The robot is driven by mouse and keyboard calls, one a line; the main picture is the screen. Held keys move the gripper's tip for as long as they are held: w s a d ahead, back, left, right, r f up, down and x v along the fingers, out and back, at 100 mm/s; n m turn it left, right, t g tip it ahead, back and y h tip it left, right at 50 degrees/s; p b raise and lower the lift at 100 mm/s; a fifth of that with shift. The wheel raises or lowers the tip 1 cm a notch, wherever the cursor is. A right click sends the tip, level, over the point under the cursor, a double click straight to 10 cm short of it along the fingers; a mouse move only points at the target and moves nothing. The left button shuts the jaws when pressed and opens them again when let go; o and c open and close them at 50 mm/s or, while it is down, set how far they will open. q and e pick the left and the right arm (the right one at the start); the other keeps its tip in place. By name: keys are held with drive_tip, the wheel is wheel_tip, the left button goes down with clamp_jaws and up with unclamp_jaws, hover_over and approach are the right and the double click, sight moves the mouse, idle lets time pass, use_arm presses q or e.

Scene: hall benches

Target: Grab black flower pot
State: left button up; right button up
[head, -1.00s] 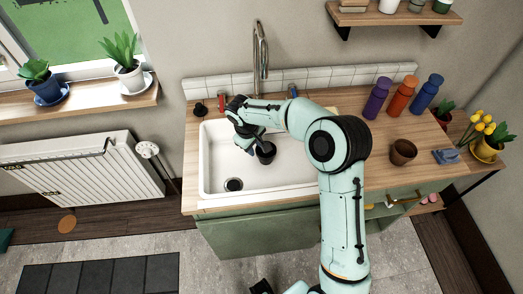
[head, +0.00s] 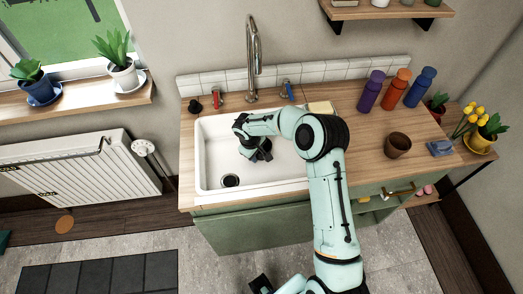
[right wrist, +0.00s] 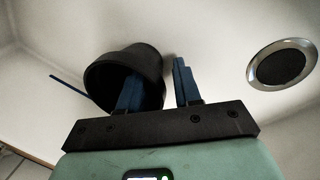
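The black flower pot (right wrist: 150,62) lies tilted in the white sink, its mouth facing my right gripper (right wrist: 158,88) in the right wrist view. The blue fingers are apart. One finger overlaps the pot's mouth, and the other is just outside its wall, so the wall lies between them; contact is not clear. In the head view, my right gripper (head: 253,153) is low in the sink (head: 212,160) and hides most of the pot. A black and teal part of mine shows at the bottom edge; whether it is my left gripper is unclear.
A drain (right wrist: 282,63) is to the right of the pot in the wrist view. A tall faucet (head: 253,60) stands behind the sink. On the counter right are a brown pot (head: 397,145), purple (head: 371,90), orange (head: 396,90) and blue (head: 420,87) bottles, and a sponge (head: 320,107).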

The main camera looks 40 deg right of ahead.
clamp_jaws()
drive_tip(key=shift+r, duration=0.1)
